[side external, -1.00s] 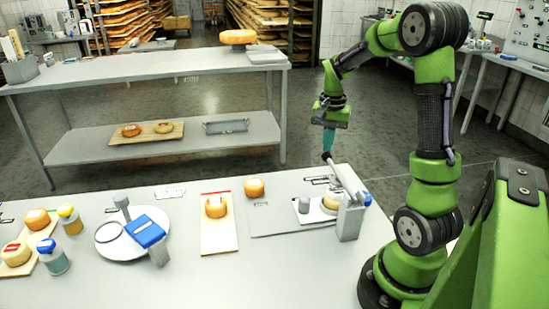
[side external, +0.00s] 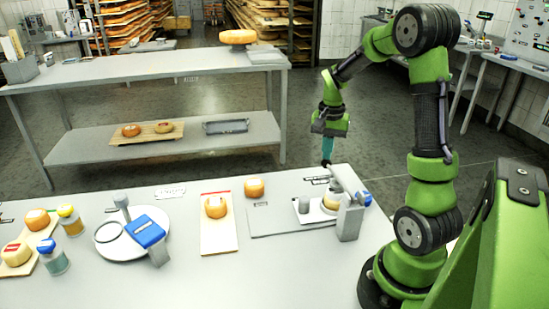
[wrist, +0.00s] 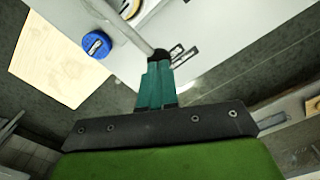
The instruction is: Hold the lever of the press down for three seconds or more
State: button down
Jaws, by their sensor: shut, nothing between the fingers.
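The press (side external: 350,218) stands at the right end of the near table, with a grey post and a blue knob. Its pale lever (side external: 345,178) slants up from the post toward the back, ending in a dark tip. A yellow cheese wheel (side external: 331,201) sits at the press, partly hidden by it. My gripper (side external: 327,160) points down with its teal fingers shut and empty, right at the lever's tip. In the wrist view the fingers (wrist: 156,70) meet the lever's black tip (wrist: 158,54) and seem to touch it. The blue knob (wrist: 97,43) shows there too.
Left of the press are a board (side external: 218,238) with a cheese, a loose cheese (side external: 254,187), and a round white device with a blue block (side external: 145,231). Jars and more cheeses stand at far left. A shelved table (side external: 150,66) stands behind, across an open floor gap.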

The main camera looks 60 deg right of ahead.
jog(key=shift+s+f, duration=0.1)
jog(key=shift+f, duration=0.65)
dwell(4.2)
dwell(1.8)
notch_tip(320, 180, up, 10)
dwell(1.7)
